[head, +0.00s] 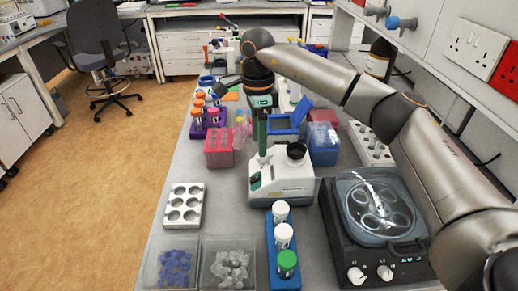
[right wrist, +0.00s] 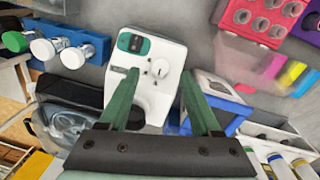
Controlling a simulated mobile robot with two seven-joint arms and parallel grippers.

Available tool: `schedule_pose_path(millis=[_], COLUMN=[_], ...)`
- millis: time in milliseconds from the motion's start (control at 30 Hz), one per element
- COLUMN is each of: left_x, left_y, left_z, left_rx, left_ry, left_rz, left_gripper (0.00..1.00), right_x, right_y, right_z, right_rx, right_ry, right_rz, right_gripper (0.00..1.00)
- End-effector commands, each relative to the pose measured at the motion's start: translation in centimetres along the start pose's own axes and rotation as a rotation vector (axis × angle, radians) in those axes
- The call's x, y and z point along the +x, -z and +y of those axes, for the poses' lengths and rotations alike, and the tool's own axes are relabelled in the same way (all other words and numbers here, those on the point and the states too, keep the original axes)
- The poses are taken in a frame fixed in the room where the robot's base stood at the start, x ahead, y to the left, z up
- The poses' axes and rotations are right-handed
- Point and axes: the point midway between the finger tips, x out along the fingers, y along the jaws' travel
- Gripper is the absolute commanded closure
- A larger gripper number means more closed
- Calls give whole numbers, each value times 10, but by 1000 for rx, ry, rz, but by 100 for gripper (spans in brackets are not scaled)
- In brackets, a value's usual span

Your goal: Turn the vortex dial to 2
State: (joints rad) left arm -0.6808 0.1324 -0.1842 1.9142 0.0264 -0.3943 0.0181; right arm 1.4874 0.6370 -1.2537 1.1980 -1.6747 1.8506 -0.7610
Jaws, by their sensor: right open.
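The vortex mixer (head: 283,190) is a white device with a black cup on top, standing mid-bench in the head view. In the right wrist view its white body (right wrist: 172,48) carries a small green-framed panel and a round white dial (right wrist: 160,68). I cannot read the dial's setting. My right gripper (head: 260,140) points down over the mixer's left part. Its two green fingers (right wrist: 160,74) are apart, with the dial showing between their tips and nothing gripped. I cannot tell how far the tips are above the dial. My left gripper is not in view.
A blue rack (head: 270,262) with capped tubes stands in front of the mixer. A black centrifuge (head: 345,240) with a clear lid is at the right. A pink rack (head: 218,150) and a blue open box (head: 286,122) stand close behind. Bare bench lies left of the mixer.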

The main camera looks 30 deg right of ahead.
Motion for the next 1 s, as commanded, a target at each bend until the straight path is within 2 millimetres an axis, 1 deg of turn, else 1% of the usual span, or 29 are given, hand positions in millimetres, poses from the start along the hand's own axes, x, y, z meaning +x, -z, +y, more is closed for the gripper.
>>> schedule_pose_path(millis=[33, 100, 233, 400, 600, 667, 1000], left_x=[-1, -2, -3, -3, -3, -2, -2], left_y=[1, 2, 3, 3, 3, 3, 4], left_z=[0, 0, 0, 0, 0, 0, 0], left_rx=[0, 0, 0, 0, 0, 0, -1], left_ry=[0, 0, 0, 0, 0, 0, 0], left_rz=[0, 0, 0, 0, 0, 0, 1], left_gripper=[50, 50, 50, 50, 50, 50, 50], right_x=[9, 18, 31, 38, 38, 38, 37], right_y=[0, 0, 0, 0, 0, 0, 0], right_z=[1, 1, 0, 0, 0, 0, 0], right_rx=[0, 0, 1, 1, 1, 0, 0], right_ry=[-3, -2, 0, 0, 1, 1, 1], right_rz=[1, 0, 0, 0, 0, 0, -1], right_gripper=[35, 35, 35, 35, 35, 41, 79])
